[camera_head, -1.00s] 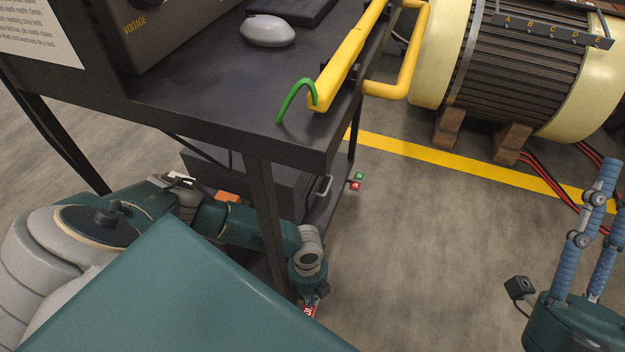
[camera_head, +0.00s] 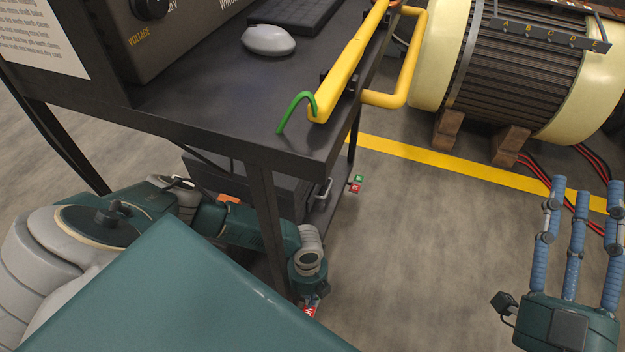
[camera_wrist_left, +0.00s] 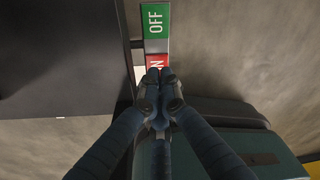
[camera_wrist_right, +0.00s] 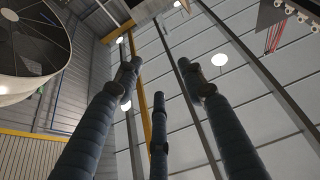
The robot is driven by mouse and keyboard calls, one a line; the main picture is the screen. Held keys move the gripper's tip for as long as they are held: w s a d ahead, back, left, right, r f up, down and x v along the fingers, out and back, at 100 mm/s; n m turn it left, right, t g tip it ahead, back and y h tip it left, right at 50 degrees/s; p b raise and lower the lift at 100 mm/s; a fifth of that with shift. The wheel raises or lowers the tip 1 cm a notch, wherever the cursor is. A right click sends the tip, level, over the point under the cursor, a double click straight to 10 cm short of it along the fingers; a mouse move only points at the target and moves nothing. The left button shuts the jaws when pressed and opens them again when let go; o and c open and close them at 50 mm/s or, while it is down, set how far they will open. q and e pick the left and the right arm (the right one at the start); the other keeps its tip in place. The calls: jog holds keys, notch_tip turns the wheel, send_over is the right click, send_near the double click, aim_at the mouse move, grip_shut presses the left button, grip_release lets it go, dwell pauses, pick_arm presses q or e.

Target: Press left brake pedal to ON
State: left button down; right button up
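In the left wrist view a pedal has a green OFF plate (camera_wrist_left: 156,20) and a red ON plate (camera_wrist_left: 158,61). My left gripper (camera_wrist_left: 160,76) has its fingertips drawn together with nothing seen between them. They cover part of the ON plate; whether they touch it I cannot tell. In the head view a red plate (camera_head: 309,312) shows at my left gripper, low by the table leg; the fingers are mostly hidden by my body. A second green and red pedal (camera_head: 356,184) sits farther off on the floor. My right gripper (camera_head: 582,190) is open and empty, fingers spread upward.
The dark table (camera_head: 220,105) with a mouse (camera_head: 268,40) and a yellow rail (camera_head: 350,65) stands above my left arm. A grey box (camera_head: 285,185) is under it. A large motor (camera_head: 510,75) stands back right. Floor between table and right gripper is clear.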

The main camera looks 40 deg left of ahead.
pick_arm(q)
jog(key=shift+r+p, duration=0.3)
jog(key=shift+r, duration=0.1)
jog(key=shift+r+p, duration=0.35)
jog(key=shift+r, duration=0.05)
jog(key=shift+r+p, duration=0.65)
pick_arm(e)
notch_tip(320, 180, down, 14)
jog(key=w+d+g+h, duration=0.1)
jog(key=g+h, duration=0.1)
jog(key=g, duration=0.5)
jog(key=shift+w+d+f, duration=0.15)
jog(key=shift+w+d, duration=0.05)
jog(key=shift+w, duration=0.05)
pick_arm(q)
jog(key=shift+r, duration=0.1)
